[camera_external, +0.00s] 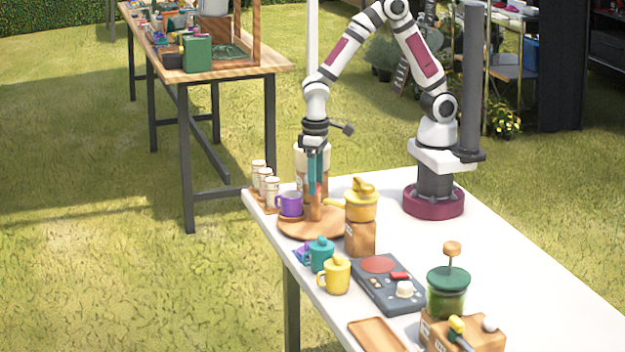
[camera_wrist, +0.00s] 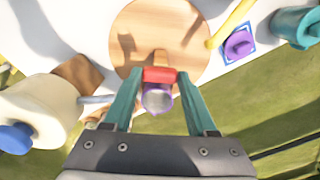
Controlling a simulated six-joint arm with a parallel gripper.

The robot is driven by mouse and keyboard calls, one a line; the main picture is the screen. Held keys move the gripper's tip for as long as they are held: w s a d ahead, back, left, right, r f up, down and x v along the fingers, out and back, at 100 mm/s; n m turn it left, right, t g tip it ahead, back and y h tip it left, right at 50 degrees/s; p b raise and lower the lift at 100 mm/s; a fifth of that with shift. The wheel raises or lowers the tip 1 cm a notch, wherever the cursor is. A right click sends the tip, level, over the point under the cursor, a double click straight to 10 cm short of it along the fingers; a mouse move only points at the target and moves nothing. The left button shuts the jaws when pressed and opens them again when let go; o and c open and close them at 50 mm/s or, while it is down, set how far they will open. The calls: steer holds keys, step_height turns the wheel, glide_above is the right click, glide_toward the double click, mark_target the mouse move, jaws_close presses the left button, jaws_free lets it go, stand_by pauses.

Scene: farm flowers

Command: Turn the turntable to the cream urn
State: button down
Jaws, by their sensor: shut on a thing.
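The turntable (camera_external: 290,230) is a round wooden disc near the far-left corner of the white table; it shows in the wrist view (camera_wrist: 135,28). A wooden post with a red top (camera_wrist: 160,75) rises from it. My gripper (camera_wrist: 160,76) is shut on the red top. A purple mug (camera_external: 291,206) stands at the disc's left edge; it is partly hidden below the red top in the wrist view (camera_wrist: 158,100). The cream urn (camera_wrist: 40,105) has a blue knob; its grey spout points towards the mug. In the external view my gripper partly hides the urn (camera_external: 298,157).
A yellow urn (camera_external: 360,205) stands right of the disc, its spout towards it. Teal (camera_external: 321,256) and yellow (camera_external: 336,276) mugs stand in front. White jars (camera_external: 271,192) stand on the left. A dark panel (camera_external: 388,283) and green-lidded jar (camera_external: 447,292) are nearer.

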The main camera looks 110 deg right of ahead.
steer(key=shift+m, duration=5.4)
steer(key=shift+c, duration=1)
jaws_free()
steer(key=shift+r, duration=0.1)
step_height(320, 180, up, 16)
